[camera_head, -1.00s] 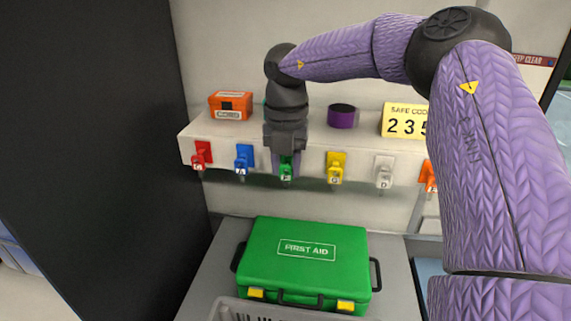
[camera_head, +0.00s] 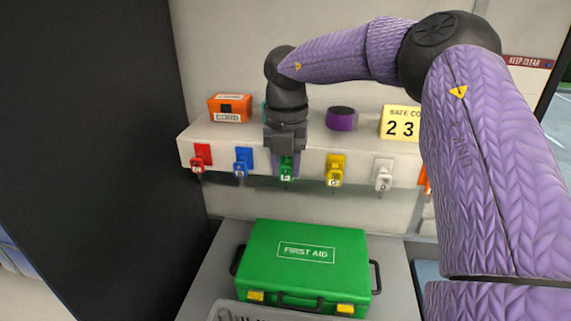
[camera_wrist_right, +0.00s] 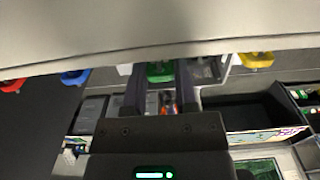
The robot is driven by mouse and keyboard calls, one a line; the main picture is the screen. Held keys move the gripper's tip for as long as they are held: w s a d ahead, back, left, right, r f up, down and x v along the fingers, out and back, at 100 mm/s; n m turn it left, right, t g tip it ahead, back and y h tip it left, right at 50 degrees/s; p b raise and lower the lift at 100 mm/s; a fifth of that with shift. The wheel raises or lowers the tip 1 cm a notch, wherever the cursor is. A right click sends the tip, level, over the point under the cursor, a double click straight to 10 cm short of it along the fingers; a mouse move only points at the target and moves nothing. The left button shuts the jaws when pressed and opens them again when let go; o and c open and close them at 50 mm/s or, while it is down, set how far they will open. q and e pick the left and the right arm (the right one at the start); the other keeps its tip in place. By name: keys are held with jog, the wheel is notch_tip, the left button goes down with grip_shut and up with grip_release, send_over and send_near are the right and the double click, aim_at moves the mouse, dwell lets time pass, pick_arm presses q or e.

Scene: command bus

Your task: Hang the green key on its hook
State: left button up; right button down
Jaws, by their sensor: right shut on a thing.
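The green key (camera_head: 286,174) is at the front face of the white shelf, at the green place in the row of coloured hooks. My right gripper (camera_head: 286,164) points down there, shut on the key. In the right wrist view the gripper (camera_wrist_right: 158,84) has its two fingers on either side of a green piece (camera_wrist_right: 160,70) just by the shelf edge. The fingers hide most of the green hook, so I cannot tell whether the key rests on it. My left gripper is not in view.
Red (camera_head: 201,158), blue (camera_head: 243,162), yellow (camera_head: 335,170) and white (camera_head: 383,174) keys hang along the shelf (camera_head: 308,160). An orange box (camera_head: 230,108), a purple roll (camera_head: 341,118) and a yellow code sign (camera_head: 401,122) stand on top. A green first aid case (camera_head: 305,275) lies below.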

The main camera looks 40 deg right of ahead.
jog(key=shift+w+d, duration=0.15)
jog(key=shift+f, duration=0.1)
jog(key=shift+c, duration=1.6)
grip_release()
jog(key=shift+s+a+r+p, duration=0.15)
jog(key=shift+a+r+p, duration=0.05)
jog(key=shift+r, duration=0.4)
jog(key=shift+s+a+r+p, duration=0.1)
jog(key=shift+a+r+p, duration=0.1)
jog(key=shift+r, duration=0.4)
notch_tip(320, 180, up, 6)
jog(key=s+a+p, duration=0.1)
jog(key=p, duration=0.2)
jog(key=shift+s+a, duration=0.15)
jog(key=shift+a, duration=0.1)
